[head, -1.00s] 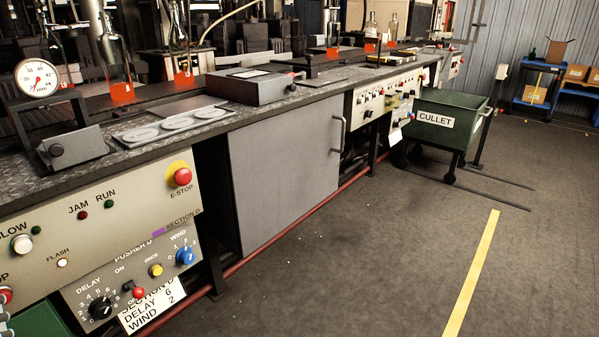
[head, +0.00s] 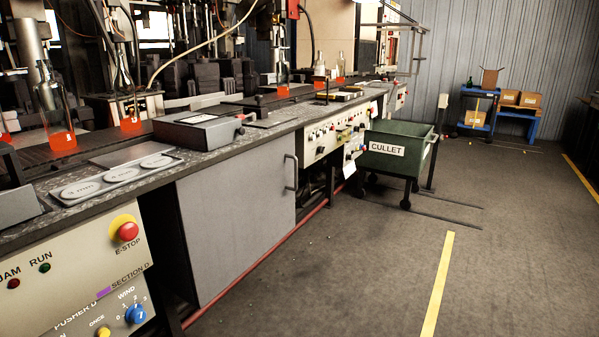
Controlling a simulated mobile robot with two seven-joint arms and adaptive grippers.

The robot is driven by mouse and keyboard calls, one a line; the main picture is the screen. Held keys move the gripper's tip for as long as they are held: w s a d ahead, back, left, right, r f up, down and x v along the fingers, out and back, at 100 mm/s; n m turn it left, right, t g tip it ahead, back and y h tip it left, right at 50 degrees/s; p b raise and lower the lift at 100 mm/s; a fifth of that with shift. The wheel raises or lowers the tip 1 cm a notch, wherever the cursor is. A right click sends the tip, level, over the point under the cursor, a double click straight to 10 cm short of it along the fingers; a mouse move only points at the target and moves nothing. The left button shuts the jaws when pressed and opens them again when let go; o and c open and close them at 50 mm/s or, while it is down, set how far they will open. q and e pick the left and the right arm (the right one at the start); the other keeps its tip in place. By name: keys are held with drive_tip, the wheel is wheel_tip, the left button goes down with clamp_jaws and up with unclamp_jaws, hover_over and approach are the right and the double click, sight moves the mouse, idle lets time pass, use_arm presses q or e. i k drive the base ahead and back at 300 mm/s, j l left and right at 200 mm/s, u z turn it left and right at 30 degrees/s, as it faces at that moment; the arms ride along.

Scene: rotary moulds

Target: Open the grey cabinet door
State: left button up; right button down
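The grey cabinet door (head: 240,213) is a flat panel under the workbench, left of the picture's middle. It looks shut. A grey vertical bar handle (head: 291,173) is on its right edge, near the top. Neither of my grippers shows in the head view, and nothing touches the door or its handle.
A control panel with a red E-stop button (head: 128,232) is left of the door. Beyond it stand another control panel (head: 321,142) and a green CULLET cart (head: 398,153). A red pipe (head: 256,263) runs along the bench's foot. The floor (head: 350,270) before the door is clear.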

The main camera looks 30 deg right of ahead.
sight(233, 211)
drive_tip(key=i+l+z, duration=0.1)
drive_tip(key=l, duration=0.35)
drive_tip(key=i+l, duration=0.25)
drive_tip(key=l, duration=0.15)
drive_tip(key=i+l+z, duration=0.15)
drive_tip(key=l, duration=0.25)
drive_tip(key=i+l, duration=0.25)
drive_tip(key=l, duration=0.15)
drive_tip(key=i+l+z, duration=0.15)
drive_tip(key=l, duration=0.25)
drive_tip(key=i, duration=0.05)
